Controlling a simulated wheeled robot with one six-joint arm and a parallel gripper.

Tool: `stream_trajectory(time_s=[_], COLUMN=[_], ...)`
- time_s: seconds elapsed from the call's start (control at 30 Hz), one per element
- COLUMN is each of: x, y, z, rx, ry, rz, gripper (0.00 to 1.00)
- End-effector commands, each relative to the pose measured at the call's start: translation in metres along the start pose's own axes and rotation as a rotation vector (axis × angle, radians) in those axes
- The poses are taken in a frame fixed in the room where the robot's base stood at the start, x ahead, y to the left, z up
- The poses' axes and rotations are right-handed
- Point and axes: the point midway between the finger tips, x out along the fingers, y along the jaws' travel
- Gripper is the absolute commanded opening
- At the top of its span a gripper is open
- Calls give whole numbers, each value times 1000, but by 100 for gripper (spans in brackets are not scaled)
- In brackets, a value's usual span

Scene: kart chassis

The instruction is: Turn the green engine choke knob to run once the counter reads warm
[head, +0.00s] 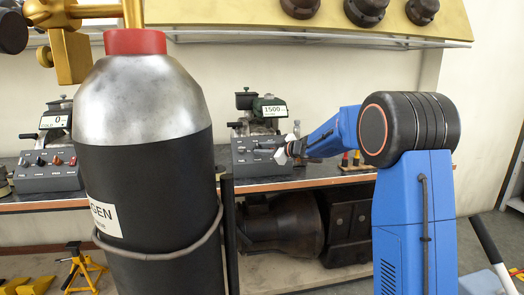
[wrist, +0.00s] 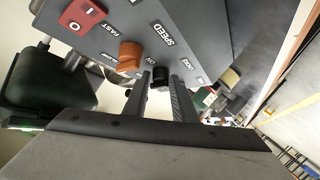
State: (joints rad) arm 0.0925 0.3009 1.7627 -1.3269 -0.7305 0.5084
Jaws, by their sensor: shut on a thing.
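The green engine (head: 268,108) stands on the bench behind its grey control panel (head: 254,170). Its counter (head: 275,109) reads 1500; the small word below is too small to read surely. In the wrist view, my gripper (wrist: 161,79) is shut on a black knob (wrist: 160,76) on the panel, with one finger on each side. A partly hidden label ending in "OKE" is printed beside this knob. The fingers hide part of the knob, and its pointer position cannot be told. In the head view, my gripper (head: 281,153) is at the panel's right side.
An orange knob (wrist: 130,53) sits close to my left finger, near the SPEED label. A red switch (wrist: 82,15) is further left. A large gas cylinder (head: 150,180) stands before the bench. A second panel (head: 48,172) has a counter (head: 55,121) reading 0.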

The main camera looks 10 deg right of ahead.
Motion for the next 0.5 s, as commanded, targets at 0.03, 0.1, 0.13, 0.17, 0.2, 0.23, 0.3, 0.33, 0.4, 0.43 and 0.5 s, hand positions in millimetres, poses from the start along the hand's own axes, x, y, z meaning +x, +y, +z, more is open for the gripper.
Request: stream_trajectory(time_s=[0.03,0.1,0.13,0.17,0.2,0.23,0.3,0.33,0.4,0.43,0.5], x=[2,2,2,2,2,2,2,2,2,2,2], y=[-2,-2,-2,-2,-2,-2,-2,-2,-2,-3,-3], z=[0,0,0,0,0,0,-1,0,-1,-1,-1], rx=[-15,-31,-37,-42,-49,-52,-60,-63,-67,-68,-69], ry=[0,-1,-2,-1,-2,-1,-2,-2,-2,-2,-2], rz=[-18,-35,-41,-46,-54,-58,-66,-69,-73,-74,-76], gripper=[2,3,3,2,3,3,3,3,3,3,3])
